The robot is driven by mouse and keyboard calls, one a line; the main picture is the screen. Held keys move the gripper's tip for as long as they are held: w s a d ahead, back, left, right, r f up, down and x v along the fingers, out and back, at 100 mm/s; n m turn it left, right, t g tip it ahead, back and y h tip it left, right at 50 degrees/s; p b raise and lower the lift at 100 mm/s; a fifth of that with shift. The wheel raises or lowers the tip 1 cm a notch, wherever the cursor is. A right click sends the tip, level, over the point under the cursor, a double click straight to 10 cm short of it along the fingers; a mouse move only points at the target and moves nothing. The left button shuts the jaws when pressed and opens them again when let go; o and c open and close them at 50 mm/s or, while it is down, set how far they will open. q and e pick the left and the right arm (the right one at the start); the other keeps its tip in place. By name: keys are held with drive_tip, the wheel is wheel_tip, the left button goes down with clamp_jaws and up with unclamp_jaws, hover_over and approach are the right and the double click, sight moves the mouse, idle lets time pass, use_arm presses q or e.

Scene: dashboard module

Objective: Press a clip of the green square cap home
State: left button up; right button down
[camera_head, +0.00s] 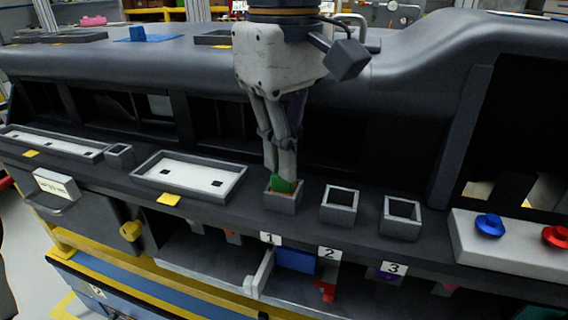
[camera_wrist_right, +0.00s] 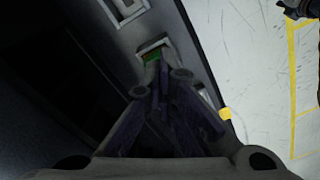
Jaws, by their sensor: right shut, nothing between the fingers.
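The green square cap (camera_head: 281,185) sits in the small grey square socket (camera_head: 283,203) above the label 1. Part of the cap is hidden behind my fingers, and an orange-brown strip shows beside the green. My right gripper (camera_head: 285,178) points down with its fingers shut and empty, its tips at the cap. I cannot tell whether the tips touch it. In the right wrist view the cap (camera_wrist_right: 152,57) shows green and brown inside the socket's pale rim, just past the closed fingertips (camera_wrist_right: 157,66). My left gripper is not in view.
Two open square sockets (camera_head: 339,204) (camera_head: 402,217) stand to the right, above labels 2 and 3. A white panel with a blue button (camera_head: 489,226) and a red button (camera_head: 556,236) is farther right. A shallow tray (camera_head: 190,176) lies left. Below is a shelf with coloured parts.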

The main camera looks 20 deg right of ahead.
drive_tip(key=shift+f, duration=0.1)
wheel_tip(320, 180, up, 8)
idle(0.7)
